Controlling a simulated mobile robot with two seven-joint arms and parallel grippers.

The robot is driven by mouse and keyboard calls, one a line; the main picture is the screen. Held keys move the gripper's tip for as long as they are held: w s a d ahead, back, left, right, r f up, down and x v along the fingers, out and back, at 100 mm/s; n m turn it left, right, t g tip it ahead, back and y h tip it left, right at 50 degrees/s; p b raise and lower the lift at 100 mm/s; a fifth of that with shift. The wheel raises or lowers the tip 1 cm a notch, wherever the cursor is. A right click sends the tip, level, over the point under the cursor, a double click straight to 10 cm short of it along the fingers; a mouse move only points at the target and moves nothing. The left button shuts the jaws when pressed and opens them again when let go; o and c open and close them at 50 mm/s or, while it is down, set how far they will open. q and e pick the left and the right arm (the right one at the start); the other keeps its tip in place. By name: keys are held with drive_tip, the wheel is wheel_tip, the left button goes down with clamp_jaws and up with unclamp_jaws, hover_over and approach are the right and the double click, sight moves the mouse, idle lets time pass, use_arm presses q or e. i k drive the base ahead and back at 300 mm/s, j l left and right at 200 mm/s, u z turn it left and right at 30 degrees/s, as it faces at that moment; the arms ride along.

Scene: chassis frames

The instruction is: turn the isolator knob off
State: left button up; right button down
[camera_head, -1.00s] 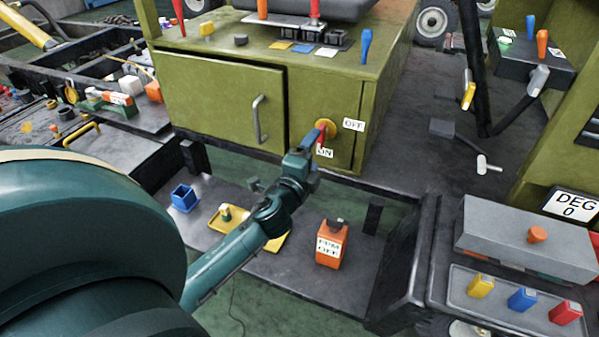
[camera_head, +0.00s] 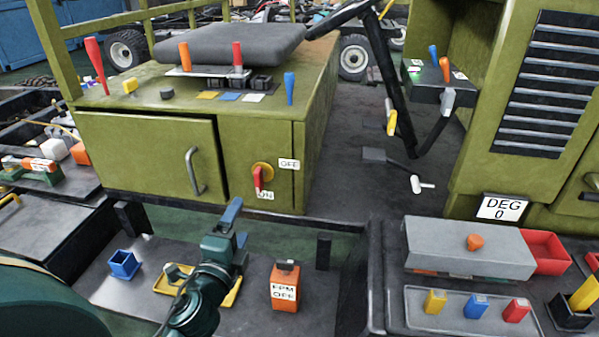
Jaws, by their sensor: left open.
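The isolator knob (camera_head: 257,180) is a red handle on a round yellow plate (camera_head: 265,169) on the front of the green cabinet. The handle hangs downward, its lower end by the ON label (camera_head: 266,196). The OFF label (camera_head: 289,164) is to the upper right of the plate. My left gripper (camera_head: 232,213) is below and left of the knob in the picture, apart from it. It is open, with its blue finger part pointing up and nothing seen between the fingers. My right gripper is not in view.
A green cabinet door with a grey handle (camera_head: 195,172) is left of the knob. Below stand a blue open box (camera_head: 123,264), a yellow tray (camera_head: 166,285) under my arm and an orange RPM box (camera_head: 285,288). A grey box (camera_head: 468,248) is at the right.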

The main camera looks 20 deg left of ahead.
sight(260, 173)
drive_tip(key=k+l, duration=0.2)
drive_tip(key=k, duration=0.3)
drive_tip(key=k+l, duration=0.15)
drive_tip(key=k, duration=0.3)
